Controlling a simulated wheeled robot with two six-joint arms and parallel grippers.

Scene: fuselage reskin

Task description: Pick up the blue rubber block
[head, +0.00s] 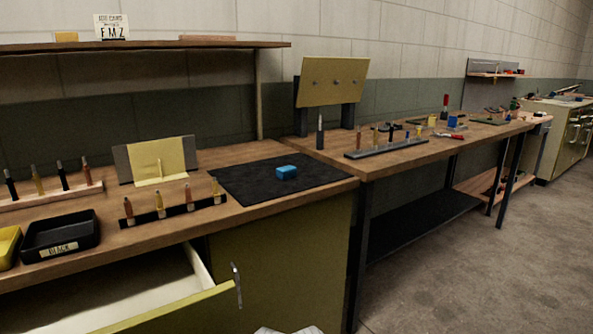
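A small blue block (287,172) lies on a black mat (245,180) near the right end of the near wooden bench. Nothing touches the block and its top is clear. Neither of my grippers can be made out in the head view. A pale shape at the bottom edge is too cut off to identify.
An open drawer (150,290) juts out below the near bench. A black tray (60,235) stands at the left front. Racks of upright tools (175,211) stand left of the mat. A tilted yellow panel (333,82) stands behind. Open floor (470,270) lies at right.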

